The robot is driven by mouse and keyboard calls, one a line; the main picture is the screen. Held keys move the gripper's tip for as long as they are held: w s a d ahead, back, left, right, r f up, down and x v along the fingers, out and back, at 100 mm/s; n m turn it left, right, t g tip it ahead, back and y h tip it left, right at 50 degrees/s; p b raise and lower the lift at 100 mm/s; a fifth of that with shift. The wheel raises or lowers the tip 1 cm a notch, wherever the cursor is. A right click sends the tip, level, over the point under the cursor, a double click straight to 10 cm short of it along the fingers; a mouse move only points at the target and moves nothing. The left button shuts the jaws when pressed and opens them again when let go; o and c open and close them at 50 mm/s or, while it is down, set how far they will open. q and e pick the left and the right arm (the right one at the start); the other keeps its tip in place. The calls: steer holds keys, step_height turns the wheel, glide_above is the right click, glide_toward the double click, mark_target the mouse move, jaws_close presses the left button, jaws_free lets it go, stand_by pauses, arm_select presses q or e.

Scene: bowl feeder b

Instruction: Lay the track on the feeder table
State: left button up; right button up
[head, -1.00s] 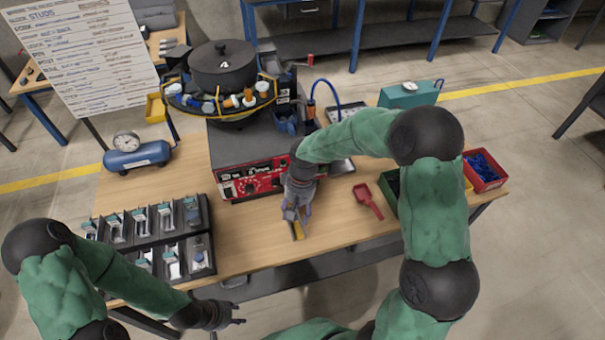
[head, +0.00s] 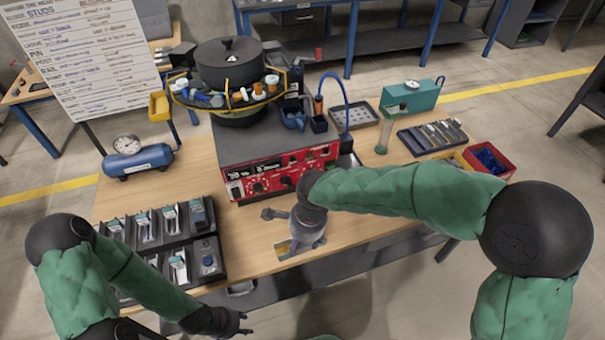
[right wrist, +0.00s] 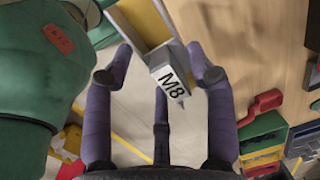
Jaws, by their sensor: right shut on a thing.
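The track is a yellow and grey bar with a grey block marked M8 at its near end, seen in the right wrist view (right wrist: 150,22). My right gripper (right wrist: 162,72) is shut on it, one finger at each side of the M8 block. I cannot tell whether the track touches the table. My left gripper (head: 238,323) is in front of the table edge, its opening unclear.
The bowl feeder (head: 232,65) stands on its control box (head: 245,180) behind my right gripper. A black tray of small parts (head: 205,245) lies to the left. A tool tray (head: 430,138), red bin (head: 488,160) and teal case (head: 412,97) are at right.

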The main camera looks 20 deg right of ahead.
steer(key=shift+s+a+m, duration=0.1)
steer(key=shift+m, duration=0.2)
steer(key=shift+f, duration=0.1)
steer(key=w+d+f+b, duration=0.1)
steer(key=w+f, duration=0.2)
steer(key=w, duration=0.1)
steer(key=w+f+b, duration=0.2)
steer(key=w+f, duration=0.1)
steer(key=w, duration=0.1)
steer(key=w+d+f+b, duration=0.1)
steer(key=w+f, duration=0.2)
steer(key=w, duration=0.2)
steer(key=shift+d, duration=0.35)
steer(key=shift+w+f+b, duration=0.15)
steer(key=shift+f+b, duration=0.45)
steer(key=shift+f, duration=0.35)
steer(key=shift+w+f+b, duration=0.15)
steer(key=shift+f+b, duration=0.45)
steer(key=shift+f, duration=0.35)
steer(key=shift+f, duration=0.15)
steer(key=o, duration=1.5)
